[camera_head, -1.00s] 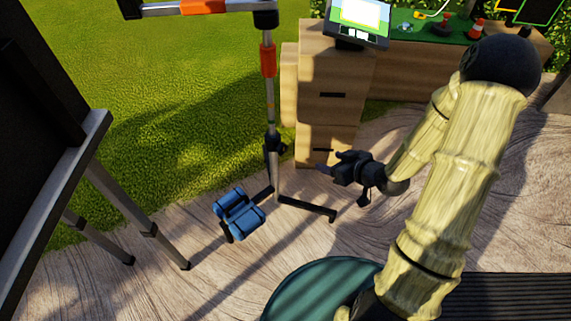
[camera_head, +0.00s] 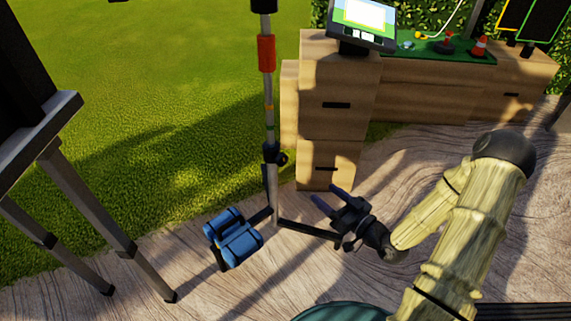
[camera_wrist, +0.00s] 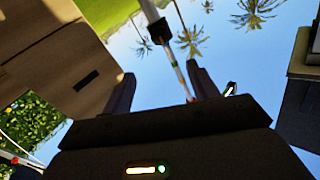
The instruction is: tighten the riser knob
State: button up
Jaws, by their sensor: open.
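The riser knob (camera_head: 282,158) is a small black knob on the right side of the black collar on the light stand's pole (camera_head: 271,120). In the wrist view the pole (camera_wrist: 180,72) runs slanted between my fingers, with a black collar (camera_wrist: 160,32) beyond the fingertips. The knob itself is too small to make out there. My gripper (camera_head: 325,195) is open and empty, to the right of the pole and lower in the picture than the knob. Its fingers point up and left. In the wrist view the two fingers (camera_wrist: 160,75) stand apart.
The stand's foot (camera_head: 310,232) extends right, close to my gripper. Blue weights (camera_head: 233,238) lie by the base. A wooden cabinet (camera_head: 332,110) with a monitor (camera_head: 362,22) stands behind. A dark panel on legs (camera_head: 105,215) is at left.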

aim_at(284, 161)
jog(key=shift+w+a, duration=0.1)
jog(key=b+x, duration=0.6)
jog(key=x, duration=1.1)
jog(key=shift+a, duration=0.1)
jog(key=c, duration=1)
